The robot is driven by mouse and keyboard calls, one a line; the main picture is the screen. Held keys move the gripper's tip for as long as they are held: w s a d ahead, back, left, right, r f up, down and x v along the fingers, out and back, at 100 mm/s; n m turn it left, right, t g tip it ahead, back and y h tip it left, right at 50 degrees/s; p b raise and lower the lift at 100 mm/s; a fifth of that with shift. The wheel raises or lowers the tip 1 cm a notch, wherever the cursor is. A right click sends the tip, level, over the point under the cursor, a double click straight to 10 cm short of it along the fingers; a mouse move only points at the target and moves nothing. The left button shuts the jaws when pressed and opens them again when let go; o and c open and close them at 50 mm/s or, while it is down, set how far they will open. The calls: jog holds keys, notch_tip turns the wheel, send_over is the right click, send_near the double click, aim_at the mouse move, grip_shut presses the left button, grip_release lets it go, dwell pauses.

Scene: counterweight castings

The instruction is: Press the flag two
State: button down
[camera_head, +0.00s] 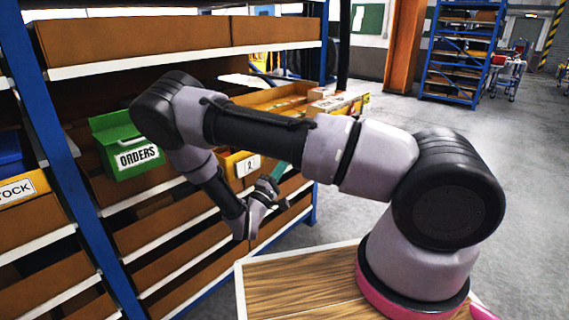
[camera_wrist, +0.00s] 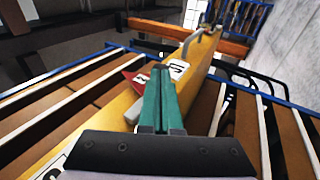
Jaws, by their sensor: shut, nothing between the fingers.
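A white plate marked 2 (camera_head: 248,166) is on a yellow bar (camera_head: 232,160) at the shelf front, left of my gripper in the head view. In the wrist view the yellow bar (camera_wrist: 95,126) runs from lower left to upper right. A small red piece (camera_wrist: 122,88) with a white label and another white label (camera_wrist: 178,69) are on it, beyond my fingertips; their markings are hard to read. I cannot tell which part is flag two. My gripper (camera_wrist: 166,72) has green fingers, shut and empty, over the bar. It also shows in the head view (camera_head: 281,166). Contact cannot be told.
A green ORDERS box (camera_head: 124,146) hangs on the shelf left of my arm. A grey block (camera_wrist: 134,110) and a grey handle (camera_wrist: 192,42) are on the bar. Blue shelf posts (camera_head: 60,140) and brown bins (camera_head: 170,42) surround it. Open floor (camera_head: 490,180) lies right.

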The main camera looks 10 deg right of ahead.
jog(key=shift+r+n+t+h, duration=0.1)
jog(key=shift+n+t+h, duration=0.2)
jog(key=shift+t, duration=0.3)
notch_tip(320, 180, up, 4)
jog(key=t+h, duration=0.1)
jog(key=t, duration=0.1)
jog(key=shift+w+d+f+n+t+h, duration=0.1)
jog(key=shift+d+f+n+t+h, duration=0.05)
jog(key=shift+f+n+t+h, duration=0.2)
dwell(0.5)
jog(key=shift+r, duration=0.1)
dwell(1.0)
jog(key=v, duration=1.1)
jog(key=shift+a+f, duration=0.25)
jog(key=shift+f, duration=0.1)
